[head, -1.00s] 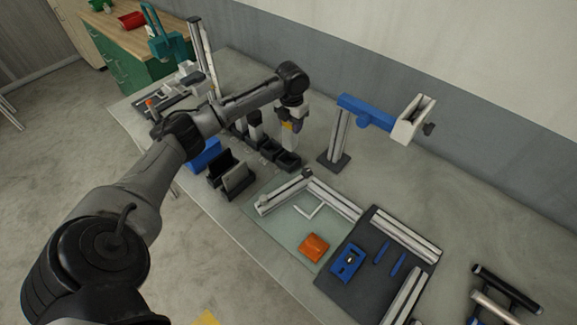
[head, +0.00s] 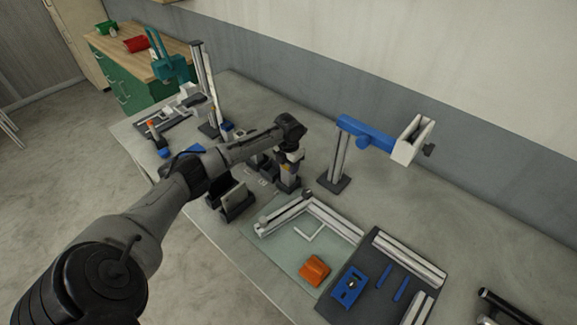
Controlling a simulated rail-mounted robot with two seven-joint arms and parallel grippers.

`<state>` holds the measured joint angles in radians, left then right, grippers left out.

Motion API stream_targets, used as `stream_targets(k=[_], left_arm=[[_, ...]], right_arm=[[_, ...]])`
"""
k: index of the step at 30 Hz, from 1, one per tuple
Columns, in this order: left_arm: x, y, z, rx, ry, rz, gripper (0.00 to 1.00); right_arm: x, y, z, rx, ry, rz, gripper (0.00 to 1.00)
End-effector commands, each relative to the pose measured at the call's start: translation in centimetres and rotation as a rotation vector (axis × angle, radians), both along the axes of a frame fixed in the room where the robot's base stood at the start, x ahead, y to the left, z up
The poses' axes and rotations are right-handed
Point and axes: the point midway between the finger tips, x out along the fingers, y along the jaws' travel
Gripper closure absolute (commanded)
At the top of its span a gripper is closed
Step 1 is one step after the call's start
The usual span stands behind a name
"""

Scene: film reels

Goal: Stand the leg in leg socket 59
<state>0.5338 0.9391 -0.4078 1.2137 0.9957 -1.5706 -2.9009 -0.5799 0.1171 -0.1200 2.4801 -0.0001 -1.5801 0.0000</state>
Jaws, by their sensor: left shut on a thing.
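My left gripper (head: 289,168) points down at the far side of the bench, just over a small black socket block (head: 288,187). It is shut on the leg, which is mostly hidden between the fingers and the block; I cannot tell whether its lower end is inside the block. No socket number can be read. Other black socket blocks of the row lie to the left, partly behind my left arm. My right gripper is not in view.
A blue and white film-reel arm on a post (head: 335,160) stands close to the right. A glass plate (head: 280,243) with metal rails and an orange block (head: 314,270) lies in front. A dark mat (head: 340,305) holds blue parts. A black holder (head: 236,203) stands near my forearm.

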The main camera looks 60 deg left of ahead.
Motion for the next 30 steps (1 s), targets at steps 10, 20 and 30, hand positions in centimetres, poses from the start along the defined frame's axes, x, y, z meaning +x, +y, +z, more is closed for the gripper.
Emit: stream_targets(k=[10,20,30], left_arm=[[-0.1,0.0,-0.4,0.000,0.002,0.000,0.47],[0.0,0.0,-0.4,0.001,0.001,0.000,0.32],[0.0,0.1,2.9,0.003,-0.002,0.000,0.32]], right_arm=[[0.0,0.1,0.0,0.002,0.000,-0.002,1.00],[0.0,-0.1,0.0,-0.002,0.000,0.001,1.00],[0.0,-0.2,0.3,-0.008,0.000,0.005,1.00]])
